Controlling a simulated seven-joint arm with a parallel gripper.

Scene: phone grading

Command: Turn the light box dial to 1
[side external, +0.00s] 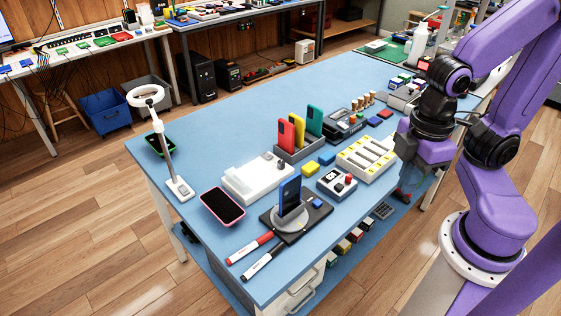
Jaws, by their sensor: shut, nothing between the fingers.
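The light box (256,181) is a low white box lying on the blue table in the side external view. A small dark knob (281,164) at its right end looks like the dial. Its numbers and pointer are too small to read. My gripper (405,188) is at the right edge of the table, well to the right of the light box and apart from it. It is shut and empty, and its fingertips are small and hard to make out.
A blue phone (290,193) stands upright on a turntable in front of the light box. A rack with red, yellow and green phones (299,131) stands behind it. A control box (337,181) and a white slotted tray (366,158) lie between my gripper and the light box.

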